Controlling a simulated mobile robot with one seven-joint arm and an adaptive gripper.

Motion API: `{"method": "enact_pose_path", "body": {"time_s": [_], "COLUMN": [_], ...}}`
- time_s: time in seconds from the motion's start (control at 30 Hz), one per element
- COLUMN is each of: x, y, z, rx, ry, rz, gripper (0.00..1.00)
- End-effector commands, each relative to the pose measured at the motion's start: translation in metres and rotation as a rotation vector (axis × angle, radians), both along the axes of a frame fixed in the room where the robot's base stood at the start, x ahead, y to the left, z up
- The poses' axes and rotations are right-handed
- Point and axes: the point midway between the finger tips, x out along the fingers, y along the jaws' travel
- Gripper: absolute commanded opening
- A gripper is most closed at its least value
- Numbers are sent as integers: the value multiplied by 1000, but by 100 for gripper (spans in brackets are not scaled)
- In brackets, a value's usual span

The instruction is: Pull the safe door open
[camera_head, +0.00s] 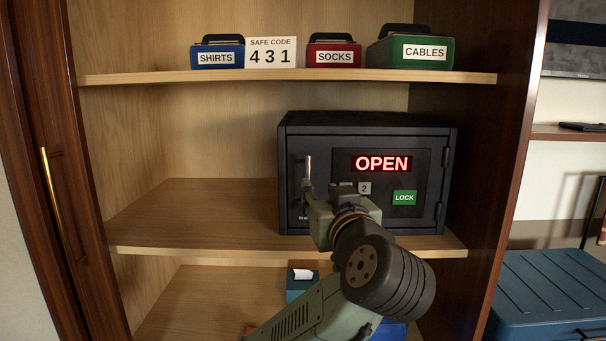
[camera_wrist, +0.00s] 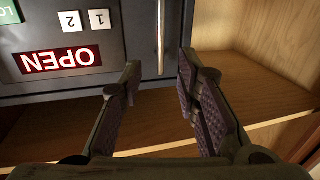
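The dark grey safe (camera_head: 365,128) sits on the middle shelf with its door (camera_head: 425,215) shut. Its display (camera_head: 381,163) reads OPEN in red, with a green LOCK button (camera_head: 404,197) below. The upright metal handle (camera_head: 308,167) is on the door's left side; hinges show on the right. My gripper (camera_head: 308,192) is in front of the door at the handle's lower part, and my arm hides much of the keypad. In the wrist view, which is upside down, my gripper (camera_wrist: 160,67) is open, with the handle (camera_wrist: 161,35) lined up between its two fingers. No contact is visible.
The shelf is clear left of the safe (camera_head: 190,215). A blue SHIRTS box (camera_head: 217,42), a safe code card (camera_head: 270,43), a red SOCKS box (camera_head: 334,43) and a green CABLES box (camera_head: 410,38) stand above. The cabinet's right wall (camera_head: 500,150) is near the hinge side.

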Motion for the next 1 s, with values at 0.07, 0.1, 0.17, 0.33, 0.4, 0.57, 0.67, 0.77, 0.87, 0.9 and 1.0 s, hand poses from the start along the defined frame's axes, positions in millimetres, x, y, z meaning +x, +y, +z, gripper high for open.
{"method": "enact_pose_path", "body": {"time_s": [0.07, 0.1, 0.17, 0.33, 0.4, 0.57, 0.67, 0.77, 0.87, 0.9, 1.0], "x": [10, 17, 28, 60, 72, 91, 97, 99, 99, 99, 99], "y": [4, 6, 9, 16, 19, 22, 24, 24, 24, 24, 24], "z": [0, 0, 1, 2, 1, 1, 1, 0, 0, 0, 0], "rx": [-1, 0, 0, -1, 1, 0, -1, -1, -1, -1, -1], "ry": [3, 4, 4, 3, 2, 0, -1, -2, -2, -2, -2], "rz": [4, 4, 5, 3, 3, 1, 1, 0, -1, -1, -1], "gripper": [30, 30, 30, 30, 30, 30, 30, 30, 30, 30, 28]}}
